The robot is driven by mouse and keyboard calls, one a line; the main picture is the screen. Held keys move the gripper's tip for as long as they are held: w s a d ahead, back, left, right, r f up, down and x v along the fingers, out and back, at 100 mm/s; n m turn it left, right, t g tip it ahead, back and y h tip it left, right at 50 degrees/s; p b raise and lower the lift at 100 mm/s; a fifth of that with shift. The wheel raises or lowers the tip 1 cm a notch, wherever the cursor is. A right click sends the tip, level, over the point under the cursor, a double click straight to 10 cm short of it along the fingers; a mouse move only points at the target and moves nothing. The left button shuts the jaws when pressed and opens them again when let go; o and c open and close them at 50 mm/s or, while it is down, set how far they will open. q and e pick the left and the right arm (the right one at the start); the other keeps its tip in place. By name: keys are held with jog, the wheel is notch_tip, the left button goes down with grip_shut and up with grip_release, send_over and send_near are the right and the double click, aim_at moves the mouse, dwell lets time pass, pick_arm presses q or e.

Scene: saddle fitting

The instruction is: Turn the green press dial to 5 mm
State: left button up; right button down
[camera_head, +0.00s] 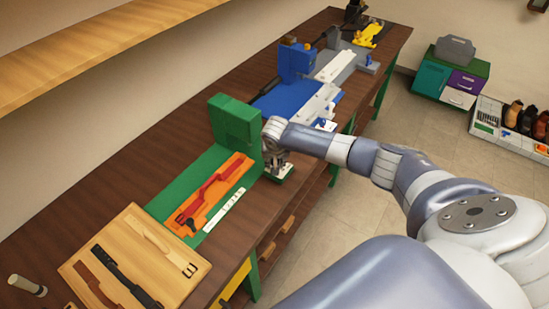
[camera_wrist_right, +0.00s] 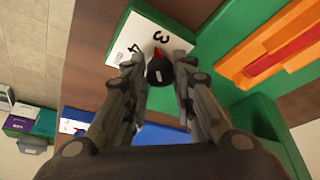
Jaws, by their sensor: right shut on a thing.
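The green press (camera_head: 232,122) stands on the workbench, with an orange mat and a red strap (camera_head: 212,188) on its green bed. In the right wrist view its dial is a black knob (camera_wrist_right: 159,72) with a red pointer, on a white plate (camera_wrist_right: 140,38) marked with numbers. The pointer aims near the 3; a 4 shows to its left. A 5 cannot be made out. My right gripper (camera_wrist_right: 160,75) has its fingers on both sides of the knob, shut on it. In the head view the right gripper (camera_head: 275,160) is at the press's front. My left gripper is not in view.
A wooden board with straps (camera_head: 140,255) lies at the near end of the bench. A blue press (camera_head: 297,62) and a yellow item (camera_head: 368,34) stand farther along. A white scale strip (camera_head: 224,210) lies beside the orange mat.

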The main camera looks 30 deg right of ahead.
jog(key=n+y, duration=0.1)
jog(key=n, duration=0.1)
jog(key=shift+s+d+n, duration=0.1)
jog(key=shift+d+n, duration=0.05)
jog(key=shift+n, duration=0.25)
jog(key=shift+d+n+y, duration=0.1)
jog(key=shift+n+y, duration=0.3)
jog(key=shift+n, duration=0.5)
jog(key=shift+d+f+n+t+y, duration=0.15)
jog(key=shift+n+t+y, duration=0.15)
jog(key=shift+n, duration=0.6)
jog(key=shift+n+y+b, duration=0.4)
jog(key=shift+n+b, duration=0.35)
jog(key=shift+n, duration=0.15)
jog(key=n+g+y+b, duration=0.1)
jog(key=n+b, duration=0.2)
jog(key=n+y+b, duration=0.1)
jog(key=n+b, duration=0.3)
jog(key=n+g+y+b, duration=0.1)
jog(key=n+b, duration=0.2)
jog(key=b, duration=0.1)
jog(key=shift+w+d+f+n+g, duration=0.1)
jog(key=shift+w+d+n+g, duration=0.1)
jog(key=shift+w+n+g, duration=0.15)
jog(key=shift+r+n+g+b, duration=0.2)
jog(key=shift+n+g+b, duration=0.15)
jog(key=shift+n+b, duration=0.95)
